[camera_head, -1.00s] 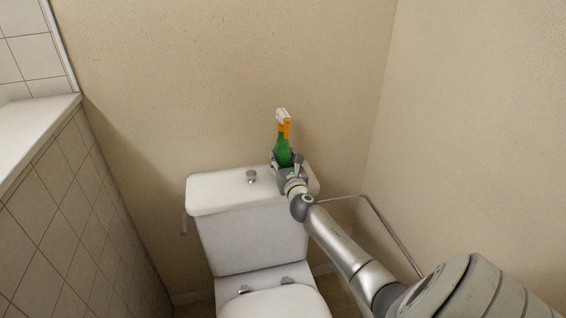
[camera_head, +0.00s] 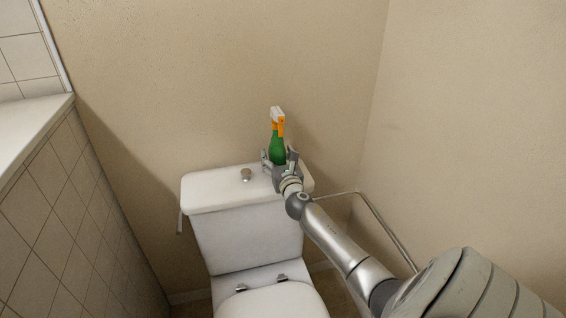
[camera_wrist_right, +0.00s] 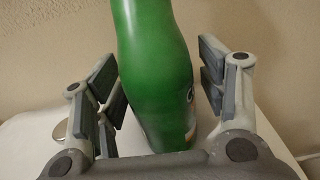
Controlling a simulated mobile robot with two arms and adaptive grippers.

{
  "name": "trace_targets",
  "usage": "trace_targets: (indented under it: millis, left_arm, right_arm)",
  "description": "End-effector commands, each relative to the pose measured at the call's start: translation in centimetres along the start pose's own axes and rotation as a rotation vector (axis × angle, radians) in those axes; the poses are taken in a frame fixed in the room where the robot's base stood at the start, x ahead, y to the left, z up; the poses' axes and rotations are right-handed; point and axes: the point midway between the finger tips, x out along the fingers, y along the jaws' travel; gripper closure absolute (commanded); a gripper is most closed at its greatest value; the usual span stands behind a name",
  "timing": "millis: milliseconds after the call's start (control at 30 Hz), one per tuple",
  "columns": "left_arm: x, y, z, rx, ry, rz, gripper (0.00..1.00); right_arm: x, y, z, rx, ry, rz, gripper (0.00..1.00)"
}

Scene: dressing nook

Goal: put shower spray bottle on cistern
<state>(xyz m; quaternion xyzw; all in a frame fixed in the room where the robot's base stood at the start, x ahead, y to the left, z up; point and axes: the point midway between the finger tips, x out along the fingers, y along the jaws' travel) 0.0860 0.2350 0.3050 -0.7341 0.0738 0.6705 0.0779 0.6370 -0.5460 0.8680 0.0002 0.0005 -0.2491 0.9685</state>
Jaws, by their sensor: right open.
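The shower spray bottle (camera_head: 277,147) is green with an orange and white spray head. It stands upright over the right part of the white cistern lid (camera_head: 212,187). My right gripper (camera_head: 279,161) is open around the bottle's lower part, with a finger on each side. In the right wrist view the bottle (camera_wrist_right: 155,70) stands between the spread fingers of the gripper (camera_wrist_right: 158,90), with a gap on the right side and little or none on the left. The bottle's base is partly hidden by the gripper. My left gripper is not in view.
A metal flush button (camera_head: 246,174) sits on the lid left of the bottle. The wall (camera_head: 220,80) is close behind. A metal rail (camera_head: 385,228) runs at the right, near my arm. A tiled half wall (camera_head: 75,215) stands at the left.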

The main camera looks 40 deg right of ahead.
Motion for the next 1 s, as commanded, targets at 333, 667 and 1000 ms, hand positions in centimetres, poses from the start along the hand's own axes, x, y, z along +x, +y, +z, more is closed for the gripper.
trace_targets:
  millis: [333,667,1000]
  left_arm:
    - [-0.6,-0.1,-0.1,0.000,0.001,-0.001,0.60]
    - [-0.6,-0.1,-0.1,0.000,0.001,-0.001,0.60]
    - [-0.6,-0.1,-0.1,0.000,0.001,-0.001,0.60]
  right_arm:
    - [-5.9,0.0,-0.2,-0.002,0.003,0.002,0.34]
    - [-10.7,0.0,-0.2,0.000,0.002,0.001,0.34]
    - [-11.7,0.0,-0.1,0.000,0.001,-0.001,0.34]
